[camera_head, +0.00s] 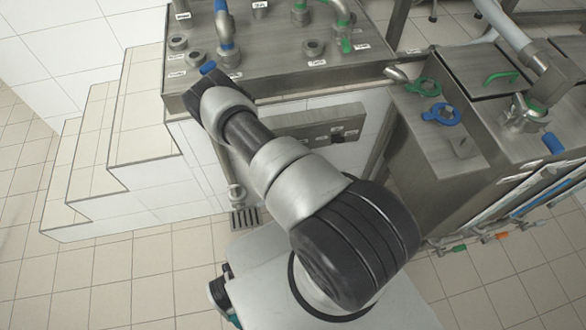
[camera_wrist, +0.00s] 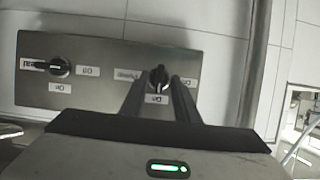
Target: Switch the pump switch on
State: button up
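The pump switch (camera_wrist: 158,78) is a dark rotary knob on a grey metal panel (camera_wrist: 105,48) in the wrist view. Its labels read upside down: "Pump" at its left, "On" below it. Its grip looks roughly upright in the picture. My gripper (camera_wrist: 159,82) is open, with one dark finger on each side of this knob. A gap seems to show on both sides; I cannot tell whether either finger touches it. In the head view the panel (camera_head: 300,122) shows on the white tiled wall, partly behind my arm, and my gripper is hidden.
A similar heat knob (camera_wrist: 60,67) sits left on the panel, its grip lying sideways. Above the panel is a steel worktop (camera_head: 270,50) with pipes. A steel cabinet (camera_head: 440,150) with green and blue rings stands right. Tiled steps (camera_head: 120,130) are left.

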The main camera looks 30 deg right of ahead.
jog(key=p+v, duration=0.4)
jog(key=v, duration=1.2)
jog(key=shift+s, duration=0.25)
jog(key=shift+w+r, duration=0.15)
